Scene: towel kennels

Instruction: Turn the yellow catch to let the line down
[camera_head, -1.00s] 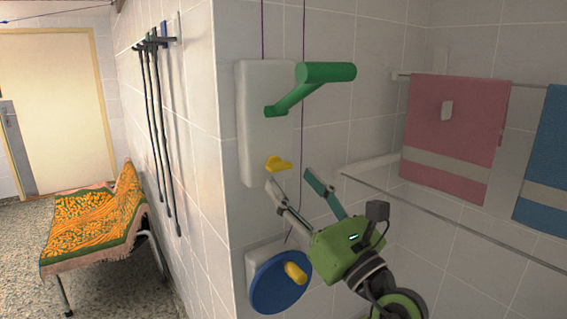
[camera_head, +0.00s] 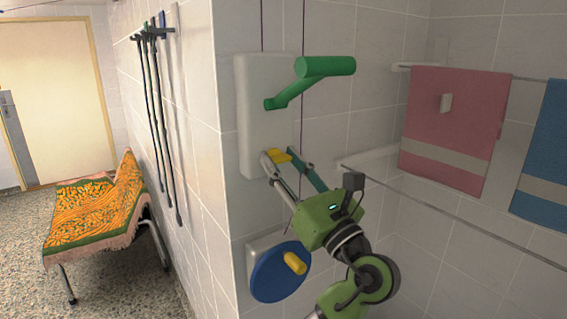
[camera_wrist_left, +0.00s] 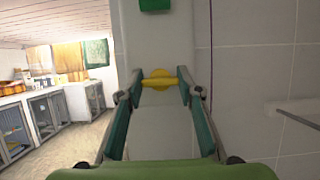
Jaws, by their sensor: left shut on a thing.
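The yellow catch (camera_head: 280,155) sits at the lower edge of a white wall plate (camera_head: 262,80). My left gripper (camera_head: 283,158) has its fingers on either side of the catch and is shut on it. In the left wrist view the catch (camera_wrist_left: 159,79) is a yellow bar with a round middle, lying level between the fingertips (camera_wrist_left: 158,90). A green crank handle (camera_head: 310,80) is on the same plate, above the catch. A thin purple line (camera_head: 303,30) runs down the wall beside the plate. My right gripper is out of view.
A blue disc with a yellow knob (camera_head: 276,275) is on the wall below my left gripper. Rails with a pink towel (camera_head: 452,125) and a blue towel (camera_head: 548,150) are to the right. Poles (camera_head: 160,120) hang on the left wall, near a bench with an orange cover (camera_head: 95,215).

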